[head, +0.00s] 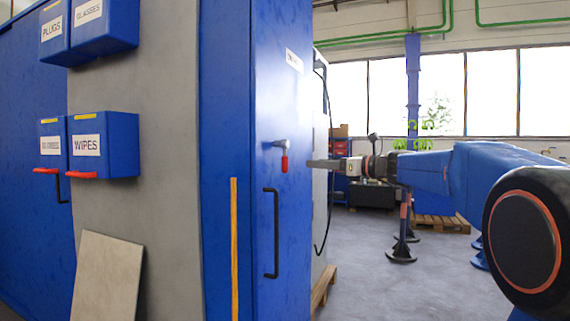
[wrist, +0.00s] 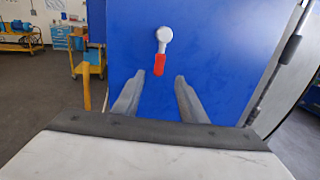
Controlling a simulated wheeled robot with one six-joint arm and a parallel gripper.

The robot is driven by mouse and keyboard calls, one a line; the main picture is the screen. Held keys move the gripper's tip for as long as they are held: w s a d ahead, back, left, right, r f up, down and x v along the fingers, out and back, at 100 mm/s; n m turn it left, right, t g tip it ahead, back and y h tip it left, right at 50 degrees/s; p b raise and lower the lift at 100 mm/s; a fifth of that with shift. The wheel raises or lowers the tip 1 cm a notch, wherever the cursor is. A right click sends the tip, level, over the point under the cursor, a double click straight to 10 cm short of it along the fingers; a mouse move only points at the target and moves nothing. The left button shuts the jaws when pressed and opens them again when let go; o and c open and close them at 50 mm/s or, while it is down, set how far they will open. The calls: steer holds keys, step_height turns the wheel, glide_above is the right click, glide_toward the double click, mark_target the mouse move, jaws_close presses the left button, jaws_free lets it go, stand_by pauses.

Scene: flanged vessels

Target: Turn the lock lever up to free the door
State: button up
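The lock lever (head: 284,159) is on the blue door (head: 265,220), a grey pivot with a red grip hanging straight down. In the wrist view the lever (wrist: 160,62) is ahead of my gripper, above and between its fingers in the picture. My gripper (head: 312,163) is to the right of the lever in the head view, level with the red grip and apart from it. In the wrist view its two fingers (wrist: 167,85) are spread with nothing between them, so it is open. A black door handle (head: 271,233) is below the lever. The door looks shut.
Blue boxes, one labelled WIPES (head: 105,147), hang on the grey panel to the left. A tan board (head: 105,275) leans below them. A black cable (head: 328,160) hangs past the door's right edge. Open grey floor (head: 370,275) lies to the right.

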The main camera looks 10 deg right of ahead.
mark_target(285, 162)
steer(key=x, duration=1.4)
steer(key=shift+w+a+f, duration=0.15)
jaws_close()
